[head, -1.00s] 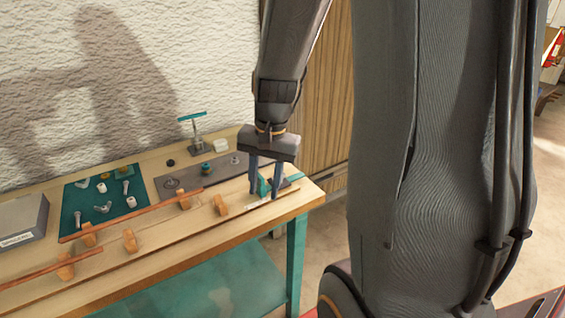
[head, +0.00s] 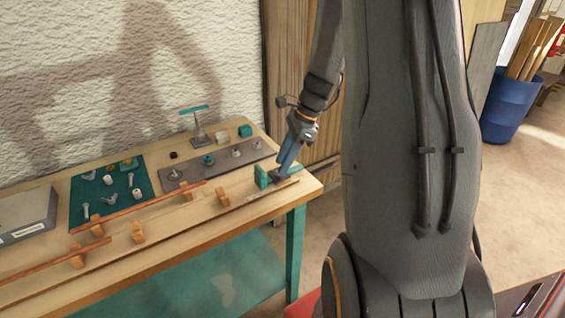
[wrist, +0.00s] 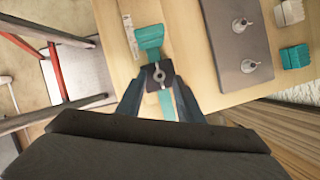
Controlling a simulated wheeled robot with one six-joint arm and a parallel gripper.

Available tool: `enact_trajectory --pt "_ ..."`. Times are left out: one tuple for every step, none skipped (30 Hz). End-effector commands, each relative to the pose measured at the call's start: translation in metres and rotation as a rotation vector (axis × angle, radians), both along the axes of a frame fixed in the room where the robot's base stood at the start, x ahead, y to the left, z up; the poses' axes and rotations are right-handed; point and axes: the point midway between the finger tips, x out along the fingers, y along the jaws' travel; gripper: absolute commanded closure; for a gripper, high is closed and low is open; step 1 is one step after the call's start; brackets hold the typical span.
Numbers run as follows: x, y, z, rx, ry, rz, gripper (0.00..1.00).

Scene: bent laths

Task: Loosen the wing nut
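A teal stop (head: 262,177) stands at the right end of the bench, and it also shows in the wrist view (wrist: 150,38). Beside it is a dark square block (wrist: 152,86) with a small silver two-lobed piece on top, which looks like the wing nut (wrist: 159,76). A teal bar runs out from under the block. My gripper (head: 284,168) points down over this block. In the wrist view its two fingers (wrist: 158,96) are apart, one to each side of the block, with the nut between and ahead of them. I cannot tell whether they touch anything.
A grey plate (head: 240,153) with several upright studs lies behind the stop. A teal mat (head: 106,180) with loose hardware is to the left. Orange-brown laths (head: 150,208) rest in wooden blocks along the front. A blue bin (head: 510,105) stands on the floor at right.

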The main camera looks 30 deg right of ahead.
Motion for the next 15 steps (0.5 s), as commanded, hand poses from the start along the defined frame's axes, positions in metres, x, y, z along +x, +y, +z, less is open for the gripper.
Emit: enact_trajectory --pt "-0.0001 0.0023 -0.0048 0.001 0.003 0.001 0.67" --pt "0.0002 0.0031 -0.0070 0.001 0.001 0.002 0.67" --pt "0.0007 0.0041 -0.0096 0.001 0.001 0.002 0.67" --pt "0.0010 0.0046 -0.0112 0.000 0.001 0.001 0.67" --pt "0.0012 0.0049 -0.0124 0.000 0.001 0.001 0.67" --pt "0.0014 0.0052 -0.0136 -0.001 0.001 0.001 0.67" --pt "0.0015 0.0055 -0.0141 -0.001 0.000 0.001 0.67" --pt "0.0016 0.0055 -0.0144 -0.001 0.000 0.001 0.67" --pt "0.0017 0.0056 -0.0145 -0.001 0.000 0.001 0.67" --pt "0.0017 0.0056 -0.0145 -0.001 0.000 0.001 0.67" --pt "0.0017 0.0056 -0.0145 -0.001 0.000 0.001 0.67" --pt "0.0016 0.0055 -0.0144 -0.001 0.000 0.001 0.67" --pt "0.0016 0.0055 -0.0144 -0.001 0.000 0.001 0.67" --pt "0.0016 0.0055 -0.0144 -0.001 0.000 0.001 0.68" --pt "0.0016 0.0055 -0.0143 -0.001 0.000 0.002 0.75"
